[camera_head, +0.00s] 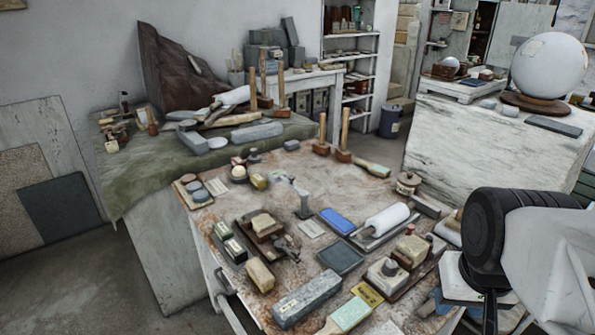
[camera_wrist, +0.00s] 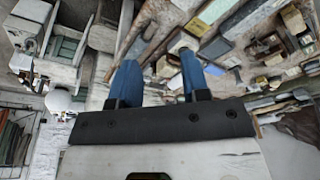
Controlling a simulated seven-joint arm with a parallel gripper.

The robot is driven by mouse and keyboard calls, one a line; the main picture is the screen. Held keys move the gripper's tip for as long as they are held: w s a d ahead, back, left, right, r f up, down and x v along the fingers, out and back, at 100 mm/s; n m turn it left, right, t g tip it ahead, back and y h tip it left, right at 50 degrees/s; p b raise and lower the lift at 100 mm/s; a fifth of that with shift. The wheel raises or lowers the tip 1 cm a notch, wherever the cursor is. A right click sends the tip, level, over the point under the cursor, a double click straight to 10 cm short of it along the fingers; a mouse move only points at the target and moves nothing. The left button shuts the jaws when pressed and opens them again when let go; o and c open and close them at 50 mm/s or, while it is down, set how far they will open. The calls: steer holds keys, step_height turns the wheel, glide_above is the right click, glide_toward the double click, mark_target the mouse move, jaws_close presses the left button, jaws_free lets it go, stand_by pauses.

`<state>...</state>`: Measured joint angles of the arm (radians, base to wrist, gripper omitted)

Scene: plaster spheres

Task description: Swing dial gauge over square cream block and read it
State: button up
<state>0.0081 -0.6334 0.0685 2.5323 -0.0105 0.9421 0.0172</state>
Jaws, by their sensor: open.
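A small grey upright stand (camera_head: 304,205) with a pale arm reaching up and left stands mid-table in the head view. It looks like the dial gauge, but its face is too small to read. I cannot tell which is the square one. My gripper (camera_wrist: 158,57) shows two blue fingers spread apart in the wrist view, open and empty. In the head view my arm is at the right, away from the stand; the fingers are not clear there.
A blue box (camera_head: 337,221), a dark square tray (camera_head: 340,257), a white roller (camera_head: 386,219) and a long grey stone bar (camera_head: 307,299) crowd the table. Mallets (camera_head: 343,140) stand at the back. A large white sphere (camera_head: 549,66) sits on the right-hand block. Bare tabletop shows mid-back.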

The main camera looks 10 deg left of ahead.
steer(key=shift+w+r, duration=0.15)
steer(key=shift+w, duration=0.05)
steer(key=c, duration=0.7)
steer(key=shift+w+a+r, duration=0.2)
steer(key=shift+w+r, duration=0.1)
steer(key=shift+w, duration=0.3)
jaws_close()
steer(key=w+a+r+n+g+y, duration=0.15)
steer(key=w+a, duration=0.25)
steer(key=w, duration=0.8)
steer(key=w+a+r+n+y, duration=0.1)
steer(key=w+a+r+n, duration=0.15)
steer(key=w, duration=0.95)
steer(key=w+a+r+n+y, duration=0.15)
steer(key=w+a, duration=0.25)
steer(key=w, duration=0.8)
steer(key=w+a+f+n+y, duration=0.1)
steer(key=w+a+f, duration=0.4)
steer(key=w, duration=0.5)
steer(key=w+a+f+n+g+y, duration=0.1)
steer(key=w+a+f, duration=0.4)
steer(key=w, duration=0.5)
steer(key=w+a+f+n+g+y, duration=0.1)
steer(key=w+a+f+n, duration=0.2)
steer(key=w+a+f, duration=0.3)
steer(key=w, duration=0.5)
steer(key=shift+f+y, duration=0.2)
steer(key=shift+y, duration=0.1)
steer(key=shift+w+a, duration=0.1)
